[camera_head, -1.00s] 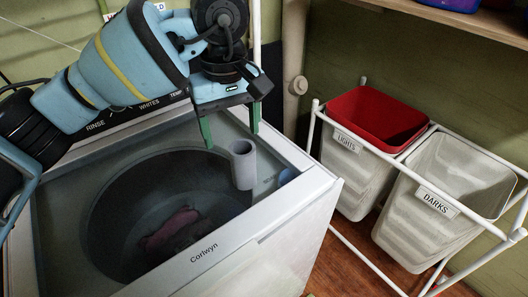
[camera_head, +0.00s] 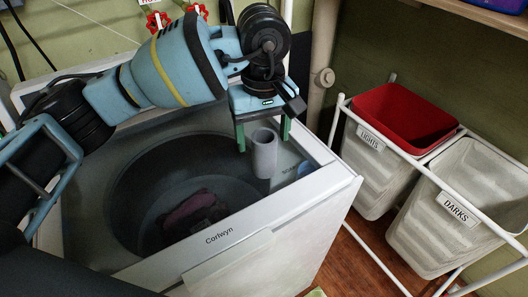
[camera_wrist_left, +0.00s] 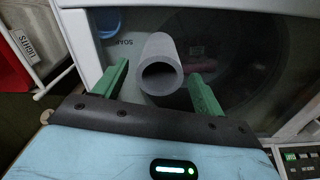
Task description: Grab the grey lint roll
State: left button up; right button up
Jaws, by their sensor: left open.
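The grey lint roll (camera_head: 264,154) is a hollow cylinder standing upright on the top of the white washing machine (camera_head: 215,238), at the right of the drum opening. My left gripper (camera_head: 263,143) is open, its two green fingers pointing down on either side of the roll's upper part. In the left wrist view the roll (camera_wrist_left: 162,66) shows its open end between the two green fingertips (camera_wrist_left: 158,76), with gaps visible beside it. My right gripper is not in view.
The drum opening (camera_head: 130,200) holds dark reddish cloth (camera_head: 194,213). A blue round cap (camera_head: 304,169) is near the roll. To the right, a white rack (camera_head: 340,122) carries a red-lined LIGHTS bin (camera_head: 372,175) and a DARKS bin (camera_head: 425,225). A shelf (camera_head: 490,14) is at upper right.

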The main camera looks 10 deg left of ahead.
aim_at(264, 141)
pick_arm(q)
jog(key=shift+f, duration=1.55)
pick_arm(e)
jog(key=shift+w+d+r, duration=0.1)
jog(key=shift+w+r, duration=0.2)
pick_arm(q)
jog(key=c, duration=0.9)
jog(key=shift+c, duration=0.8)
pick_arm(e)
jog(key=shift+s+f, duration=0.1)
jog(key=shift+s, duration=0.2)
pick_arm(q)
jog(key=shift+r, duration=0.1)
